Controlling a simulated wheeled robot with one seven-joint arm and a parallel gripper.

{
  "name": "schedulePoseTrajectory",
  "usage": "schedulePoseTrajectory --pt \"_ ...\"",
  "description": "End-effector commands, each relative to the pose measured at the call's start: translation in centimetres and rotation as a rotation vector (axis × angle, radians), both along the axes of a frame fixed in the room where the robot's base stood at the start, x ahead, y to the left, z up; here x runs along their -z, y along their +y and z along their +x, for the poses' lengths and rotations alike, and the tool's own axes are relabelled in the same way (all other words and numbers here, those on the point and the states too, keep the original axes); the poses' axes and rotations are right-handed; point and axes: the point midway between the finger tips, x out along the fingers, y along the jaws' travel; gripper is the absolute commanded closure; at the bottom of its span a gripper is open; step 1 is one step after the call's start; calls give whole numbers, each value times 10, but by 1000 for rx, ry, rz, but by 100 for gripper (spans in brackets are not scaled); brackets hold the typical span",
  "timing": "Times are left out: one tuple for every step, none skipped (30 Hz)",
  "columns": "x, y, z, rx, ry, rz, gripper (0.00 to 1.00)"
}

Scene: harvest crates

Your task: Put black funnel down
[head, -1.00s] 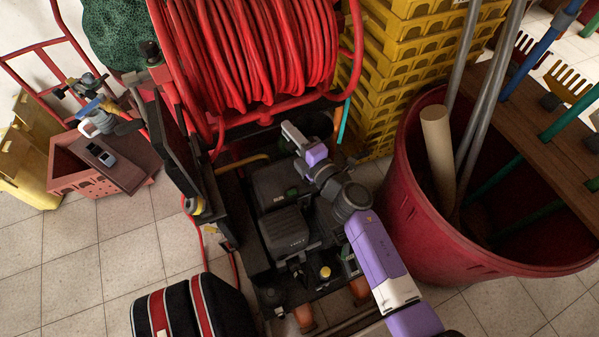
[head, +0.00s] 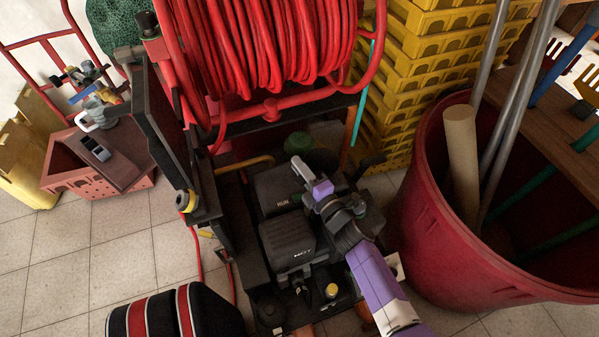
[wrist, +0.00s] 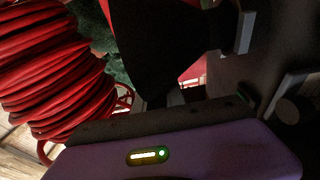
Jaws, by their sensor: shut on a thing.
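My gripper (head: 304,171) is above the black engine unit below the red hose reel in the head view. In the wrist view, a black cone-like shape (wrist: 165,45), which looks like the black funnel, fills the top middle and narrows downward. My gripper's grey fingers (wrist: 264,62) show at the right there, next to the shape's edge. My gripper is shut on the funnel, though the exact contact is too dark to make out. I cannot pick out the funnel against the dark machine in the head view.
The hose reel (head: 265,50) stands behind my gripper. Yellow crates (head: 430,60) are stacked behind right. A red bin (head: 430,220) with poles stands at the right. A red crate (head: 70,180) bears a board with a phone. A striped bag (head: 165,315) sits front left.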

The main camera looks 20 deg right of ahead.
Motion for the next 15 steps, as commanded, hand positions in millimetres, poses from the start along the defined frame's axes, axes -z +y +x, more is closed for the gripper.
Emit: schedulePoseTrajectory --pt "6 0 1 0 -1 1 100" --pt "7 0 1 0 -2 0 100" --pt "8 0 1 0 -2 -1 100" --pt "7 0 1 0 -3 0 100" --pt "7 0 1 0 -3 0 100" --pt "7 0 0 0 -3 0 100" --pt "6 0 0 0 -3 0 100" --pt "7 0 0 0 -3 0 100" --pt "7 0 0 0 -2 -1 100" --pt "7 0 0 0 -2 -1 100" --pt "7 0 0 0 -2 -1 100" --pt "9 0 0 0 -2 -1 100" --pt "10 0 0 0 -2 -1 100" --pt "11 0 0 0 -2 -1 100" --pt "12 0 0 0 -2 -1 100"
